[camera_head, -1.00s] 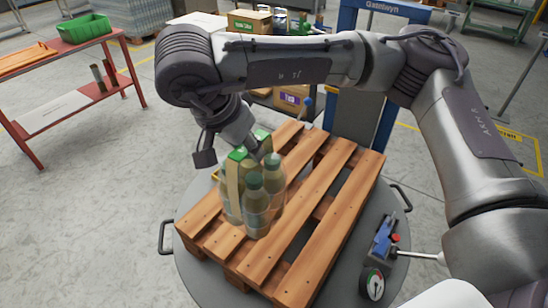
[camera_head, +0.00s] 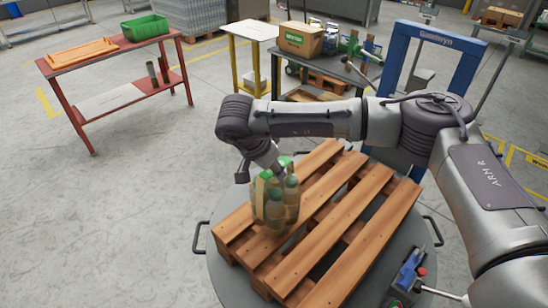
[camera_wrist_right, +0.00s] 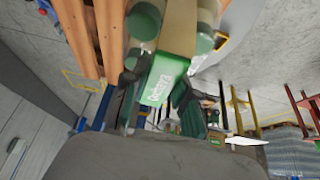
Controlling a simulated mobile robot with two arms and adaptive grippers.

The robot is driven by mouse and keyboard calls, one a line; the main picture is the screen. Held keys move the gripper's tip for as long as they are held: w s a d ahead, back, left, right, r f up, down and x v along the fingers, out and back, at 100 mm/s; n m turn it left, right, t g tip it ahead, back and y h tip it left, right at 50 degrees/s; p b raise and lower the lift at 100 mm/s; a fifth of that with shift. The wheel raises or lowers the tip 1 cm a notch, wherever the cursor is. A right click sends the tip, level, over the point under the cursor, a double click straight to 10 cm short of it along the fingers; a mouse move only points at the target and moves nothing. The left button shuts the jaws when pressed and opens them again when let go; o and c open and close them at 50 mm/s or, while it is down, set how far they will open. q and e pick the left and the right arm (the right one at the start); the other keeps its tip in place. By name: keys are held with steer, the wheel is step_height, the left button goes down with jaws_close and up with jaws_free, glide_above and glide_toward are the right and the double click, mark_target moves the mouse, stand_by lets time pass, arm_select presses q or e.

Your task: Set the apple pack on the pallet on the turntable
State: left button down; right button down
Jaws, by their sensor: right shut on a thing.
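The apple pack (camera_head: 275,208), several bottles of greenish-brown drink in a cluster with a green-topped carrier, is upright at the left corner of the wooden pallet (camera_head: 367,240). Whether its base touches the planks or hovers just above is unclear. The pallet lies on the round grey turntable (camera_head: 228,280). My right gripper (camera_head: 272,165) is at the top of the pack. In the right wrist view, the fingers of my right gripper (camera_wrist_right: 158,85) are shut on the pack's green top (camera_wrist_right: 160,78), with bottle caps beyond it. My left gripper is not in view.
A red table (camera_head: 75,70) with a green bin (camera_head: 145,27) and an orange tray (camera_head: 82,53) stands at the back left. A cardboard box (camera_head: 300,40) sits on a bench behind. A blue frame (camera_head: 465,65) stands behind the turntable. The pallet's right side is bare.

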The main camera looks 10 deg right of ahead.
steer(key=shift+f, duration=0.3)
steer(key=shift+w+f, duration=0.1)
steer(key=shift+f, duration=0.25)
steer(key=c, duration=1.4)
jaws_free()
steer(key=shift+f, duration=0.1)
steer(key=o, duration=0.5)
steer(key=shift+s, duration=0.2)
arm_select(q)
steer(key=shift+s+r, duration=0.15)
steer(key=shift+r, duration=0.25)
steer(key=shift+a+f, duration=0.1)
arm_select(e)
steer(key=shift+a, duration=0.1)
steer(key=shift+a+r+b, duration=0.15)
steer(key=shift+r+b, duration=0.15)
steer(key=shift+r, duration=0.2)
arm_select(q)
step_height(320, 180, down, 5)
steer(key=b, duration=0.4)
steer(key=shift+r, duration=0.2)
arm_select(e)
steer(key=v, duration=1.1)
